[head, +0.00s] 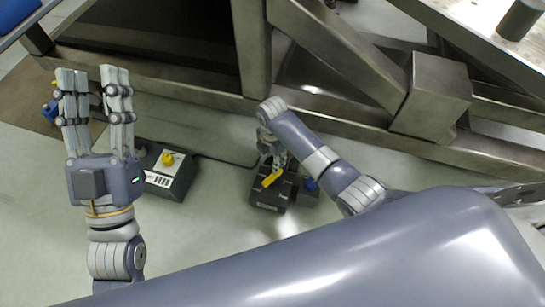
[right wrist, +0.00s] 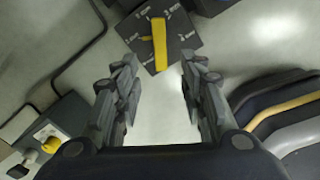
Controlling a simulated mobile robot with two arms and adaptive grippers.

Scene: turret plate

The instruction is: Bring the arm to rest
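My right arm reaches down over the floor in the head view, and its gripper (head: 272,150) is small and partly hidden there. In the right wrist view the right gripper (right wrist: 160,72) has its fingers apart with nothing between them. A dark box with a yellow handle (head: 271,178) sits just below it. In the right wrist view that yellow handle (right wrist: 160,45) lies on a dark marked plate (right wrist: 185,42), beyond the fingertips and apart from them. My left gripper (head: 97,75) is raised at the left of the head view, fingers apart and empty.
A grey control box with a yellow knob (head: 168,159) stands right of my left gripper; its knob also shows in the right wrist view (right wrist: 51,145). A metal frame (head: 345,65) spans the back. A blue item (head: 310,185) is beside the dark box. Pale floor (head: 210,220) is clear.

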